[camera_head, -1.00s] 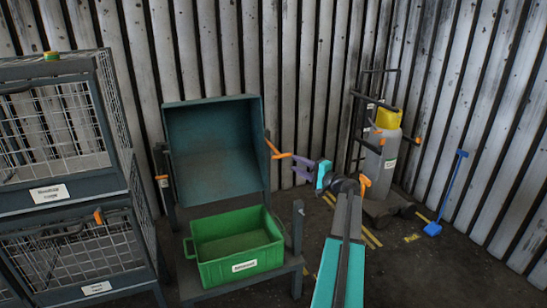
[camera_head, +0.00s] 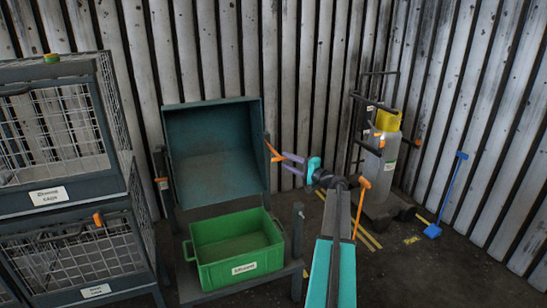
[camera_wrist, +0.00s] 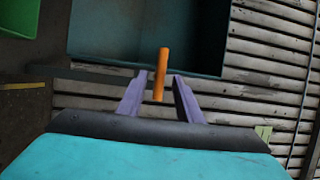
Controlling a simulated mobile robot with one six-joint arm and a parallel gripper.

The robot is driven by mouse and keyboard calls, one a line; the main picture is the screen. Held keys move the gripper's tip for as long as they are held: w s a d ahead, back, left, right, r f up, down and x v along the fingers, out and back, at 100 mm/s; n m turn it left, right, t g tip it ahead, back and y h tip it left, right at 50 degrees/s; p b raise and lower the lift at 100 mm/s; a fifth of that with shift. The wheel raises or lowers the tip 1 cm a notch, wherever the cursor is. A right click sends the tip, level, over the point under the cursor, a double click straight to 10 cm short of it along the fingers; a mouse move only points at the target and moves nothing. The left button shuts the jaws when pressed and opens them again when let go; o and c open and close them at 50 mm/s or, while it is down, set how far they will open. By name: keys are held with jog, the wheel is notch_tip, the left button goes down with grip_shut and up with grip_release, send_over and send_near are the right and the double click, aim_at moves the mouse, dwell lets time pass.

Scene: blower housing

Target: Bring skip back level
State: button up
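The skip (camera_head: 212,140) is a dark teal open bin on a frame, tipped so that its open mouth faces me. An orange handle (camera_head: 269,145) sticks out from its right side. My gripper (camera_head: 287,163) is at this handle, to the right of the skip. In the wrist view, the orange handle (camera_wrist: 160,74) stands between the two purple fingers, with a visible gap on each side. The gripper (camera_wrist: 160,88) is open. The skip's teal body (camera_wrist: 145,45) shows beyond the handle.
A green labelled crate (camera_head: 237,252) sits below the skip on the frame's base. Mesh cages (camera_head: 62,145) stand at the left. A grey cylinder with a yellow top (camera_head: 381,165) stands on a cart at the back right. A blue shovel (camera_head: 450,195) leans against the wall.

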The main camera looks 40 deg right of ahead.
jog(key=w, duration=0.8)
jog(key=shift+w, duration=0.3)
jog(key=shift+r, duration=0.1)
